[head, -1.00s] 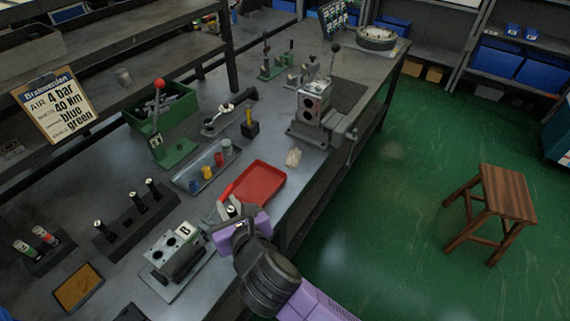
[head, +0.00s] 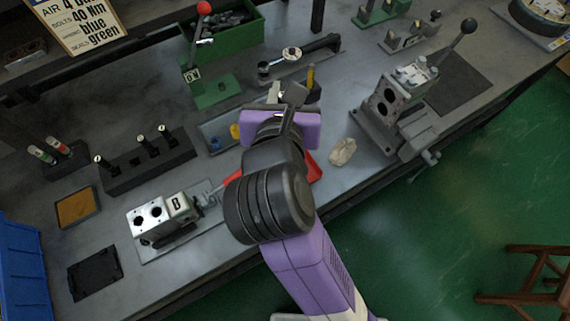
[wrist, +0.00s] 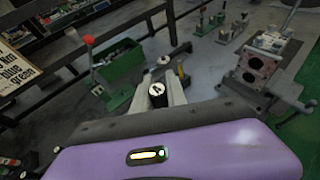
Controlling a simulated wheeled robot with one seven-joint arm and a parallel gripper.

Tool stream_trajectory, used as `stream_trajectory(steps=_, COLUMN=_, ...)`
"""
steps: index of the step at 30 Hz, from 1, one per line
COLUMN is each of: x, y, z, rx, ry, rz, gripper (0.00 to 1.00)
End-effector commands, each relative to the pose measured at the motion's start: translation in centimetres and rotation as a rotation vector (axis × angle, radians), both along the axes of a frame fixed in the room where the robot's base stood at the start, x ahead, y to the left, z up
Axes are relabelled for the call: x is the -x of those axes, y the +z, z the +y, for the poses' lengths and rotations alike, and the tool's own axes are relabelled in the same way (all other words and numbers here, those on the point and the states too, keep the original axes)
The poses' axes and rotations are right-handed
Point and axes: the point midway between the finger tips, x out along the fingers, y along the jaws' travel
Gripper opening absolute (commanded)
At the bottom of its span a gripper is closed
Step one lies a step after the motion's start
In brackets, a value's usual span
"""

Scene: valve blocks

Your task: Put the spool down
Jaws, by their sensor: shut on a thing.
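The spool (wrist: 157,96), a short dark cylinder with a pale top end, stands between the fingers of my gripper (wrist: 158,102) in the wrist view. The gripper is shut on it. The spool cannot be made out clearly there. My arm hides most of the red tray. A black rack (head: 150,164) at the left holds several similar dark pieces with pale tops. The valve block marked B (head: 150,217) lies at the front left.
A green bin (head: 232,32) and a red-knobbed lever stand (head: 196,75) are behind at the left. A valve block on a fixture (head: 386,103) stands to the right. A crumpled cloth (head: 343,151) lies near the front edge.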

Motion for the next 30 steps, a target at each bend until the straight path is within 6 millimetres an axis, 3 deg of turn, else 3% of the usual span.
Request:
stream_trajectory(steps=15, x=0.1, y=-12.1, z=0.0, rx=0.005, ry=0.002, rz=0.005, gripper=0.00)
stream_trajectory(steps=19, x=0.1, y=-14.1, z=0.1, rx=0.002, ry=0.003, rz=0.003, gripper=0.00)
stream_trajectory(steps=26, x=0.1, y=-15.5, z=0.0, rx=0.001, ry=0.001, rz=0.001, gripper=0.00)
stream_trajectory(steps=30, x=0.1, y=-17.3, z=0.0, rx=0.002, ry=0.002, rz=0.003, gripper=0.00)
